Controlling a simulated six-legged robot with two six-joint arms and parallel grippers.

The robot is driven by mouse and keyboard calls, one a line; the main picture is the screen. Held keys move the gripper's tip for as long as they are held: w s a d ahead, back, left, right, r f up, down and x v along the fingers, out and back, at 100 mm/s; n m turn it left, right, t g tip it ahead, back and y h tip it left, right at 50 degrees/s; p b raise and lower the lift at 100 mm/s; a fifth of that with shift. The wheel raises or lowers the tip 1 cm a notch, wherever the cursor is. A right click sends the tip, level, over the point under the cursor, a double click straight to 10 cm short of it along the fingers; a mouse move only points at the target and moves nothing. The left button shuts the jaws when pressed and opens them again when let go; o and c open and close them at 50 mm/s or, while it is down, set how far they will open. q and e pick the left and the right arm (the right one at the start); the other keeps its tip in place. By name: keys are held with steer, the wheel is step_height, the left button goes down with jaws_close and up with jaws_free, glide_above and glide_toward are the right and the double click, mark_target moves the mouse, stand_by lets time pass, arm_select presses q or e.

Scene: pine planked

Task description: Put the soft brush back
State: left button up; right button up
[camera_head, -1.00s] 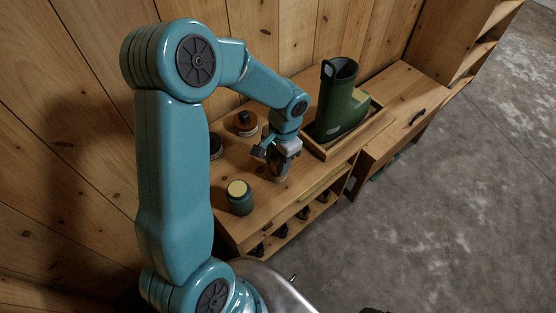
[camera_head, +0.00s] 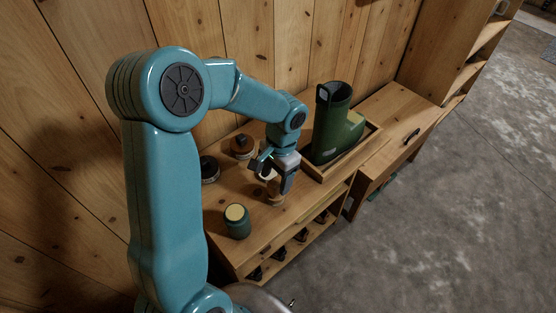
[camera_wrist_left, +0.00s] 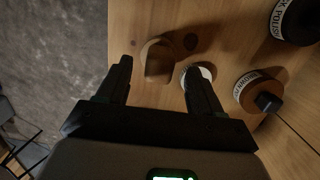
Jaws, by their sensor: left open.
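My left gripper (camera_head: 279,186) hangs over the bench top with its jaws open. In the left wrist view its two fingers (camera_wrist_left: 156,78) stand apart. A tan wooden piece with a rounded end, which looks like the soft brush (camera_wrist_left: 157,60), stands on the wood between and just beyond the fingertips. In the head view it shows as a tan bit under the gripper (camera_head: 273,201), partly hidden by the jaws. I cannot tell whether a finger touches it. My right gripper is not in view.
A green boot (camera_head: 334,125) stands in a wooden tray (camera_head: 318,175) right of the gripper. A green jar with a yellow top (camera_head: 236,221) is near the front left. A dark polish tin (camera_head: 208,170) and a brown-lidded jar (camera_head: 243,146) stand behind. A pale round item (camera_wrist_left: 198,75) sits behind one finger.

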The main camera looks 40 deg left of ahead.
arm_select(q)
step_height(320, 180, up, 9)
steer(key=w, duration=0.1)
steer(key=shift+w+f, duration=0.1)
steer(key=shift+w, duration=0.05)
stand_by(0.5)
